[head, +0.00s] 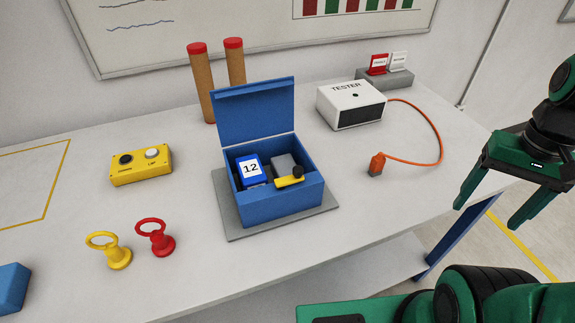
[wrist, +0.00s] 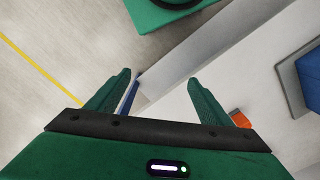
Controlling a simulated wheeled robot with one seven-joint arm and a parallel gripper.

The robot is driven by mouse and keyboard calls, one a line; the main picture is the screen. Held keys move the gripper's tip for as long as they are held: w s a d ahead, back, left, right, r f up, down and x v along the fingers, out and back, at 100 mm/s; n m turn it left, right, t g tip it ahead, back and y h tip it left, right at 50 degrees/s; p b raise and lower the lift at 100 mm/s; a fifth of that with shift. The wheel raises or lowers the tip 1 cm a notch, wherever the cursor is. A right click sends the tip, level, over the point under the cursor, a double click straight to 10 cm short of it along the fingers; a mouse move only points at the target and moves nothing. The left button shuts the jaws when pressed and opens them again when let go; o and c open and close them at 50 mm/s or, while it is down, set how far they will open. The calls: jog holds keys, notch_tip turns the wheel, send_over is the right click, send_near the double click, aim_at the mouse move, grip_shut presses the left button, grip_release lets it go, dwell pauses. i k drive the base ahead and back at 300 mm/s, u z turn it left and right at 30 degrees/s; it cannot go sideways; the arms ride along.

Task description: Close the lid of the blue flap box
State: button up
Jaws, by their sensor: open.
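The blue flap box (head: 281,207) stands on a grey base plate (head: 240,234) in the middle of the table in the head view. Its lid (head: 256,113) is raised at the back, standing nearly upright. Inside are a blue item labelled 12 (head: 250,170) and a grey item with a yellow and black part (head: 289,182). My gripper (head: 487,213) is open and empty, to the right of the box and beyond the table's right edge. In the wrist view my gripper (wrist: 157,92) shows both fingers apart; part of the box (wrist: 311,75) shows at the right edge.
A white tester (head: 352,104) with an orange cable and probe (head: 376,165) stands right of the box. Two brown cylinders with red tops (head: 202,85) stand behind it. A yellow button box (head: 141,165), yellow ring (head: 117,252) and red ring (head: 160,240) are left.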

aim_at(246, 113)
jog(key=u, duration=0.05)
jog(key=k, duration=0.5)
jog(key=u, duration=1.05)
jog(key=i, duration=0.3)
jog(key=z, duration=0.55)
